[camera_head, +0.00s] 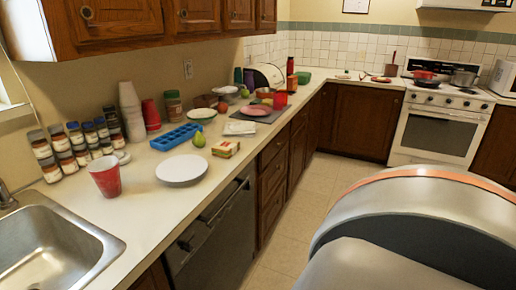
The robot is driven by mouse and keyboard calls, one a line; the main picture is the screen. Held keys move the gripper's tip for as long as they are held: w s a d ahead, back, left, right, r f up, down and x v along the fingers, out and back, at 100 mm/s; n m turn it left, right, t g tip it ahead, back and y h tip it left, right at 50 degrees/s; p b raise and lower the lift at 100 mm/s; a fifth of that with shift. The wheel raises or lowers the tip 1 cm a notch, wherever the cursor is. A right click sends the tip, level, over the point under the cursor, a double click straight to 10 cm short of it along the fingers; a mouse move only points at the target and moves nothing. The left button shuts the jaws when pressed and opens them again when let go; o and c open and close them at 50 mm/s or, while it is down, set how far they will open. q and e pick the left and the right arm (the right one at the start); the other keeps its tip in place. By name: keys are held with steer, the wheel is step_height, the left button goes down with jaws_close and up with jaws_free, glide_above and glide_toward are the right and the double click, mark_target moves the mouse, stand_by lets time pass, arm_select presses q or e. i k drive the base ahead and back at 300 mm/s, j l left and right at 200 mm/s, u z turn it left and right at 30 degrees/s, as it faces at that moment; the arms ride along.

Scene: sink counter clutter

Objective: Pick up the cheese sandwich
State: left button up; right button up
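What looks like the cheese sandwich (225,148) is a small, square, layered item with tan, yellow, green and reddish colours. It lies on the counter near its front edge, to the right of a white plate (182,169) and apart from it. A green, round fruit (199,139) sits just behind and left of it. Neither of my grippers is in view. A large, grey, rounded part of my own arm with an orange band fills the lower right.
A blue ice tray (176,137), red cup (105,176), spice jars (77,144) and stacked cups (131,110) crowd the counter behind and left. A metal sink (48,248) is at lower left. Upper cabinets (115,25) overhang the back. The floor (310,205) in front is clear.

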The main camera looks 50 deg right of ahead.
mark_target(225, 149)
steer(key=z, duration=1.5)
steer(key=i+l+u, duration=0.1)
steer(key=i+l, duration=0.15)
steer(key=i+l+u, duration=0.1)
steer(key=i+l, duration=0.15)
steer(key=l, duration=0.15)
steer(key=i+l+u, duration=0.1)
steer(key=l, duration=0.25)
steer(key=i+l, duration=0.3)
steer(key=i+l+u, duration=0.15)
steer(key=l, duration=0.3)
steer(key=i+l+u, duration=0.1)
steer(key=i+l, duration=0.15)
steer(key=l, duration=0.15)
steer(key=i+l+u, duration=0.1)
steer(key=l, duration=0.35)
steer(key=i, duration=0.1)
